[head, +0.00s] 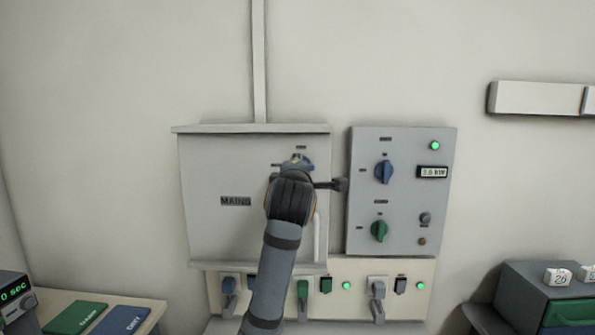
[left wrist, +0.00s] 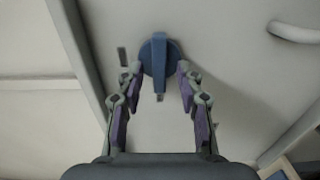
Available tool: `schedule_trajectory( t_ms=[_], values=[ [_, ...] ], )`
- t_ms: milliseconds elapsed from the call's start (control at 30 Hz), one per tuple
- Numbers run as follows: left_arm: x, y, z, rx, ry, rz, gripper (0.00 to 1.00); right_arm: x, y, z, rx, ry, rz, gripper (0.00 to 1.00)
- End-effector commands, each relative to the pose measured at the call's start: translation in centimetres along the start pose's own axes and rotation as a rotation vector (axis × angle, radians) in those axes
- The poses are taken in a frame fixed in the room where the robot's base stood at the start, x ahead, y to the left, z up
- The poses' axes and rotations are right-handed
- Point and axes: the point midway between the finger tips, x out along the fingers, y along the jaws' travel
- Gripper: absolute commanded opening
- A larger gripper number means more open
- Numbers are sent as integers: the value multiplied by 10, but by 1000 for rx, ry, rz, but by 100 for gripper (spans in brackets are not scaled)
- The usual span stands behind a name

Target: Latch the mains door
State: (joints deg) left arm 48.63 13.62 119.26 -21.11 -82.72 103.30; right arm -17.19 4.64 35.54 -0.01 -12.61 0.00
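The mains door (head: 218,180) is a flat grey panel marked MAINS on the wall cabinet; it looks closed. Its blue rotary latch (head: 307,161) is near the upper right, mostly hidden by my arm in the head view. My left gripper (head: 297,168) is in front of it. In the left wrist view the latch (left wrist: 159,62) shows whole, its grip bar running up and down the picture. The fingers of my left gripper (left wrist: 160,77) are apart on either side of the latch's lower part, with gaps visible. My right gripper is not in view.
A control panel (head: 405,220) with blue and green knobs stands close on the right. A socket strip (head: 415,270) with plugs and switches runs below. A pale door handle (head: 317,236) is right of my arm. Tables with boxes stand at both lower sides.

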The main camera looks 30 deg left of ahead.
Motion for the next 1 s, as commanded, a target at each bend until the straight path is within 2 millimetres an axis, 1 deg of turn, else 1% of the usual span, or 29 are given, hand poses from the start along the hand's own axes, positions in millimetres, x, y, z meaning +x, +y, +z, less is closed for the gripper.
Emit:
schedule_trajectory(
  t_ms=[67, 167, 267, 400, 533, 700, 800, 1000],
  values=[
    [-1, 0, 0, 0, 0, 0, 37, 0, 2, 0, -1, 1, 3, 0],
    [-8, 1, 1, 0, -2, 3, 37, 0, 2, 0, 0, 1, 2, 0],
    [-27, 0, 1, -3, -4, 3, 37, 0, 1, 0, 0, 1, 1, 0],
    [-66, 0, 2, -9, -7, -1, 37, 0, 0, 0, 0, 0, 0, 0],
    [-93, -1, 1, -9, -7, -2, 37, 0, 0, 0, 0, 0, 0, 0],
    [-110, 0, 3, -6, -7, 1, 37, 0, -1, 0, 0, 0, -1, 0],
    [-116, 0, 1, -3, -3, 1, 37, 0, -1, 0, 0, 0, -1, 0],
    [-120, 0, 0, 1, 1, -1, 37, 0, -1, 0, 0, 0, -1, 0]
  ],
)
